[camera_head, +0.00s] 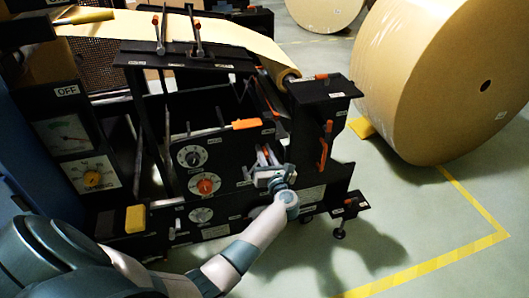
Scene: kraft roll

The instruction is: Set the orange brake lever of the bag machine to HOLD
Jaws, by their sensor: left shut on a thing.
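The black bag machine (225,225) fills the middle of the view. My left gripper (267,170) is at its front panel, right of the dials. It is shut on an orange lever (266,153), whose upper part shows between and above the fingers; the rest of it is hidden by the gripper. I take this to be the brake lever, but the small labels around it are too small to read, so I cannot tell which mark it points at. My right gripper is not in view.
Other orange handles are close by: a horizontal one (246,124) above left and an upright one (323,152) to the right. Dials (205,186) sit left of the gripper. A large kraft roll (440,75) stands at right; the floor (400,225) before it is clear.

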